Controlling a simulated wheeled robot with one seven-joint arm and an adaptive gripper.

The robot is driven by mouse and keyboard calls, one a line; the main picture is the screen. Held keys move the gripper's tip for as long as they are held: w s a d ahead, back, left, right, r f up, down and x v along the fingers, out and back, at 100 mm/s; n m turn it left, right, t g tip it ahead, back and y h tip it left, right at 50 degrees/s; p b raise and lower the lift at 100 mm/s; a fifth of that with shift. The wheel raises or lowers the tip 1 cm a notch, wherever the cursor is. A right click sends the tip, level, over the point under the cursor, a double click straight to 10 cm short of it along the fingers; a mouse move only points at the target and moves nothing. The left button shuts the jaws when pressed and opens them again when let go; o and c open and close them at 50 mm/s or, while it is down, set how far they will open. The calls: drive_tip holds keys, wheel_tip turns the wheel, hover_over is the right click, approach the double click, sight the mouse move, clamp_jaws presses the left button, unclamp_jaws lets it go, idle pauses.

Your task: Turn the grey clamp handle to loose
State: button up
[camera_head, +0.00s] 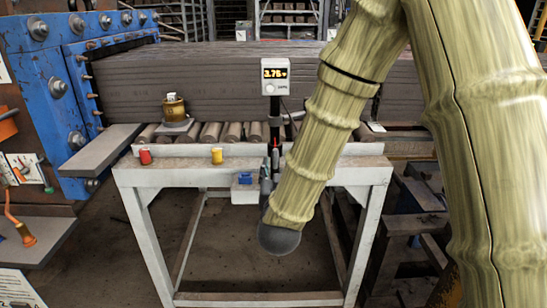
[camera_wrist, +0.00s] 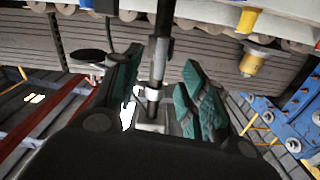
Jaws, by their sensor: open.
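A dark upright post (camera_head: 275,118) stands at the rail of the white bench and carries a box with a lit readout (camera_head: 275,78). In the wrist view the post (camera_wrist: 160,45) runs between my fingers, with a pale collar (camera_wrist: 152,94) low on it. A dark oval piece (camera_wrist: 90,55) shows left of the left finger; I cannot tell whether it is the grey clamp handle. My gripper (camera_wrist: 160,65) is open, with green-padded fingers apart on either side of the post. I see no firm grip on anything.
A blue machine frame (camera_head: 60,100) stands left. The floor below is partly clear.

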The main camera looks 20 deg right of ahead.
sight(276, 160)
drive_tip(key=shift+p+x, duration=0.65)
drive_tip(key=shift+x, duration=2.95)
drive_tip(key=shift+f, duration=0.1)
drive_tip(key=shift+c, duration=0.3)
